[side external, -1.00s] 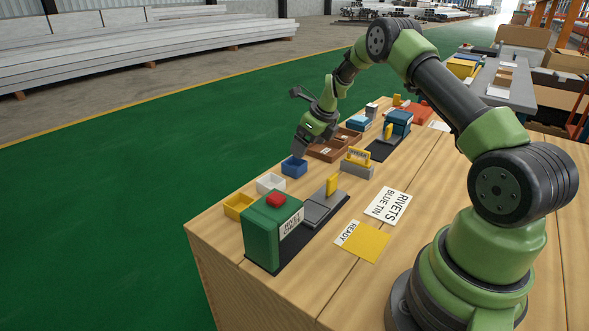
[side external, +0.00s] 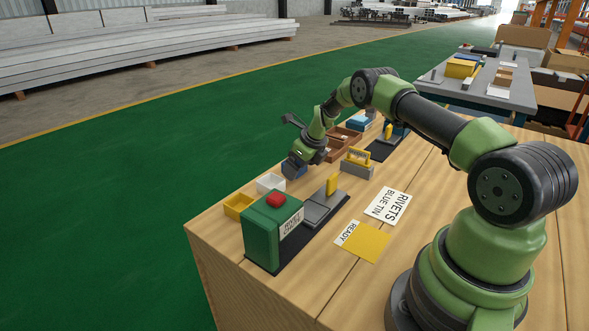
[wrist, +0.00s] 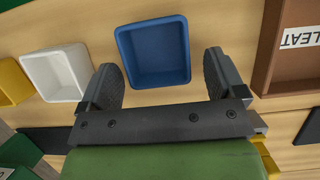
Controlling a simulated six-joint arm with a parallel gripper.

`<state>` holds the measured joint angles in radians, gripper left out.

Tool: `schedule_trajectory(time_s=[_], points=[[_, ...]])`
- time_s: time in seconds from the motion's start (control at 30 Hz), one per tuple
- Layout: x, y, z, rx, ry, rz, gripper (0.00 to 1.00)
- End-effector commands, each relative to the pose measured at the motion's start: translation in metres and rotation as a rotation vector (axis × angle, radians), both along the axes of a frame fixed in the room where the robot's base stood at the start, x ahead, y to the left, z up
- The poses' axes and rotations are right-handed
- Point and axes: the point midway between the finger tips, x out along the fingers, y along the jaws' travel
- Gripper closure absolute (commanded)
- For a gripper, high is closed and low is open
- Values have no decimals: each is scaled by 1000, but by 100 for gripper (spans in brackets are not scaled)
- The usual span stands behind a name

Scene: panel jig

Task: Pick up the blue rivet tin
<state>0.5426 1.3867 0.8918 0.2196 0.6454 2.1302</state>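The blue tin (wrist: 153,50) is an open, square-topped box on the wooden bench, and it looks empty inside. In the wrist view my gripper (wrist: 162,65) is open, with one dark finger on each side of the tin's near part and visible gaps between. In the side external view my gripper (side external: 293,163) is down at the tin (side external: 298,172) and hides most of it. I cannot tell whether the fingers are at the tin's height. A "RIVETS BLUE TIN" card (side external: 387,206) lies flat on the bench.
A white tin (side external: 270,184) and a yellow tin (side external: 239,205) stand beside the blue one. A brown tray (side external: 345,138) is on its other side. A green box with a red button (side external: 274,228) stands nearer. A yellow "READY" square (side external: 366,243) is bare.

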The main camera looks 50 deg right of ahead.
Motion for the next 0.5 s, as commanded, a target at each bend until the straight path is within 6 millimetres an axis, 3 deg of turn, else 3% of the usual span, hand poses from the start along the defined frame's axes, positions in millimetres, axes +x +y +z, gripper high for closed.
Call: schedule_trajectory(time_s=[0.03, 0.2, 0.23, 0.5], points=[[0, 0, 0, 0, 0, 0, 22], [0, 0, 0, 0, 0, 0, 61], [0, 0, 0, 0, 0, 0, 65], [0, 0, 2, 0, -1, 0, 65]])
